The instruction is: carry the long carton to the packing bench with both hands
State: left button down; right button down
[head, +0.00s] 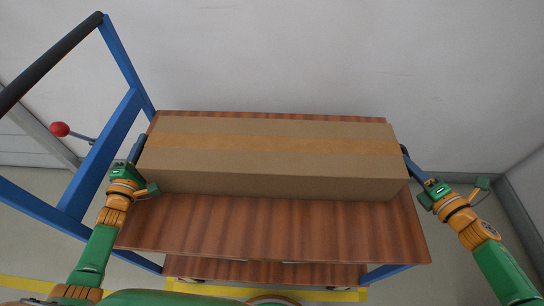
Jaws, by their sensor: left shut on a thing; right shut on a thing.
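The long carton (270,155) is brown cardboard with a strip of tape along its top. It lies lengthwise across the back part of a wooden-topped trolley (270,228). I cannot tell whether it rests on the top or is just clear of it. My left gripper (137,150) is shut on the carton's left end. My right gripper (408,162) is shut on its right end. The finger contact is partly hidden at both ends. No packing bench can be made out in this view.
The trolley has a blue frame (105,150) with a black handle bar (50,62) on the left. A red knob (60,129) sticks out beside it. A pale wall (300,55) stands behind. Yellow floor tape (25,284) runs in front.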

pick_arm(q)
jog(key=shift+a+r, duration=0.1)
jog(key=shift+r, duration=0.05)
pick_arm(e)
jog(key=shift+r, duration=0.1)
dwell(0.4)
